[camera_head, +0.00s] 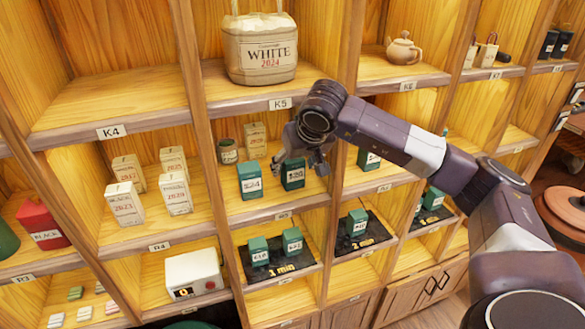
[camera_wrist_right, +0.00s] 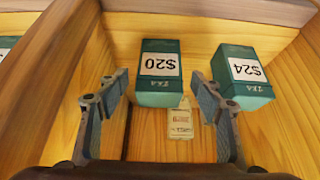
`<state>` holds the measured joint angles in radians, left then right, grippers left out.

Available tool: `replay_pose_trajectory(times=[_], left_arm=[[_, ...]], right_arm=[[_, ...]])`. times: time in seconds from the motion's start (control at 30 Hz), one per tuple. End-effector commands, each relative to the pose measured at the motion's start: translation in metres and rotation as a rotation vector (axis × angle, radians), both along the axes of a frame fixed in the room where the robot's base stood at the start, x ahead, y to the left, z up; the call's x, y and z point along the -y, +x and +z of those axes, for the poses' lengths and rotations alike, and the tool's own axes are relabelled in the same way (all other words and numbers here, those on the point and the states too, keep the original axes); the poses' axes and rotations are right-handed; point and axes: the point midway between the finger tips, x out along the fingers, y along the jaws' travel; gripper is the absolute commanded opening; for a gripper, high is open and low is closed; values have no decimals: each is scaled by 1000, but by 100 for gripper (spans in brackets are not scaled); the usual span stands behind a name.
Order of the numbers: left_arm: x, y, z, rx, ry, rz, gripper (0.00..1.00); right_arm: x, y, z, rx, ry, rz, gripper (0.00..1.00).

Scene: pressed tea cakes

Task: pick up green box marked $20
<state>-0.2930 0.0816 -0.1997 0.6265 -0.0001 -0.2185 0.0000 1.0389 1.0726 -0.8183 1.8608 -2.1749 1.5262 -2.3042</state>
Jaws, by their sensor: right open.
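The green box marked $20 (camera_wrist_right: 159,75) stands on a wooden shelf. In the wrist view it is upside down, between and just beyond my right fingertips. In the head view the $20 box (camera_head: 293,173) is the right one of two green boxes in the K5 column's middle compartment. The green box marked $24 (camera_wrist_right: 241,75) is beside it; it also shows in the head view (camera_head: 250,181). My right gripper (camera_wrist_right: 158,82) is open and empty, its right finger close to the $24 box. My left gripper is not in view.
A beige carton (camera_head: 255,140) and a dark tin (camera_head: 228,151) stand behind the green boxes. A dividing wall is close on the right of the $20 box. More green boxes (camera_head: 370,159) stand in neighbouring compartments.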

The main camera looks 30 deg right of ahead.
Motion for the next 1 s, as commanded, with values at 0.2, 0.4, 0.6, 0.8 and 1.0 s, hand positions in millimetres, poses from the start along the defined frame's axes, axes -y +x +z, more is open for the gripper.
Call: replay_pose_trajectory(times=[0.2, 0.4, 0.6, 0.8, 1.0], left_arm=[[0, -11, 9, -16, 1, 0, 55], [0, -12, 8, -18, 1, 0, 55], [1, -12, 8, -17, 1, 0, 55], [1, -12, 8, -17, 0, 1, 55], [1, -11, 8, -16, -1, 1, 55]], right_arm=[[3, 13, -21, -1, 1, -1, 60], [4, 15, -23, 2, 0, -1, 60], [4, 15, -23, 2, 0, -1, 45], [4, 14, -23, 2, 0, -1, 23], [4, 14, -22, 2, 0, -1, 14]])
